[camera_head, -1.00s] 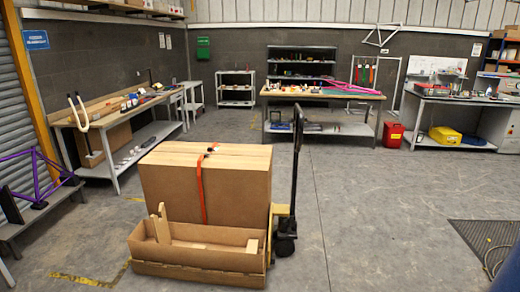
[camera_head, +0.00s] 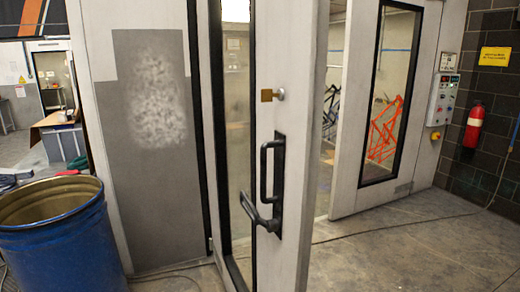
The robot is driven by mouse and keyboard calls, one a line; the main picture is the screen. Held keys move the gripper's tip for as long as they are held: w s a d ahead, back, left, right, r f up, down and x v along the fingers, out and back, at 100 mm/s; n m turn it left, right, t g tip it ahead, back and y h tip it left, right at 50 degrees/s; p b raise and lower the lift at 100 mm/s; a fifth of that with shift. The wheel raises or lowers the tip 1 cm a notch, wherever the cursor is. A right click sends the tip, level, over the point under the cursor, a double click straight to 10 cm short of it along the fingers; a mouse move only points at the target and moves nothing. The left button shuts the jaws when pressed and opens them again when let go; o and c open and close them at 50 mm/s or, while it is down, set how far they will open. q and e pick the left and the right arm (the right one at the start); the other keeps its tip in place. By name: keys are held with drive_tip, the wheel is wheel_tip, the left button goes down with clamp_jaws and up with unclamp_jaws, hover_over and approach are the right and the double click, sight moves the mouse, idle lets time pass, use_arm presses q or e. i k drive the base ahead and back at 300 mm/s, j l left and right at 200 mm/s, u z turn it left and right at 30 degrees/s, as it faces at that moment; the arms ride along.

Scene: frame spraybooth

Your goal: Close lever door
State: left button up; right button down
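A white door leaf (camera_head: 299,165) with a tall glass panel (camera_head: 237,130) stands ajar in the middle of the head view, its edge towards me. A black lever handle (camera_head: 262,214) sits at the bottom of a black upright grip (camera_head: 272,170) on the leaf. A small brass-coloured block with a round knob (camera_head: 273,95) is above them. To the right of the leaf is an opening into the booth. Neither of my grippers shows in the view, and nothing touches the door or lever.
A blue drum (camera_head: 63,238) stands at the lower left, near the grey-patched panel (camera_head: 150,130). A second windowed white door panel (camera_head: 385,105), a control box (camera_head: 442,98) and a red extinguisher (camera_head: 473,125) are at right. Concrete floor (camera_head: 400,255) is clear at lower right, except for a thin cable.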

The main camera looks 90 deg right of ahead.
sight(288, 39)
drive_tip(key=z, duration=2.5)
drive_tip(key=i+j+z, duration=0.1)
drive_tip(key=j, duration=0.45)
drive_tip(key=i+j+z, duration=0.1)
drive_tip(key=j, duration=0.4)
drive_tip(key=j+z, duration=0.1)
drive_tip(key=j, duration=0.45)
